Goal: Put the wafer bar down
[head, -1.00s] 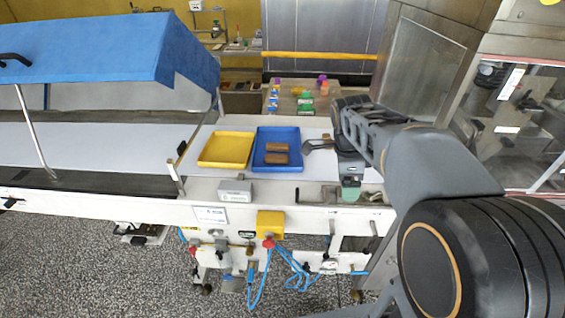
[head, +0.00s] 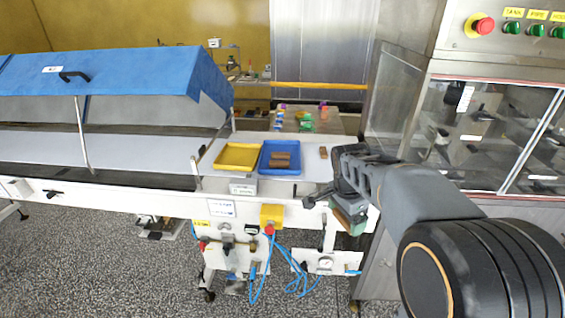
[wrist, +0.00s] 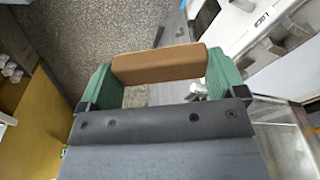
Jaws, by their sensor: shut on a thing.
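My gripper (wrist: 158,75) has green fingers, and they are shut on a brown wafer bar (wrist: 155,65) that spans the gap between them. In the head view my gripper (head: 342,212) hangs by the front edge of the white work surface, right of the trays. The held bar is hard to make out there. A blue tray (head: 294,170) on the surface holds brown bars (head: 281,160) side by side. Another brown bar (head: 323,153) lies on the surface right of the blue tray.
A yellow tray (head: 222,164) stands left of the blue tray. A blue hood (head: 130,82) covers the line further left. Speckled floor (wrist: 95,30) shows past the held bar in the wrist view. A glass-fronted steel cabinet (head: 480,130) stands on the right.

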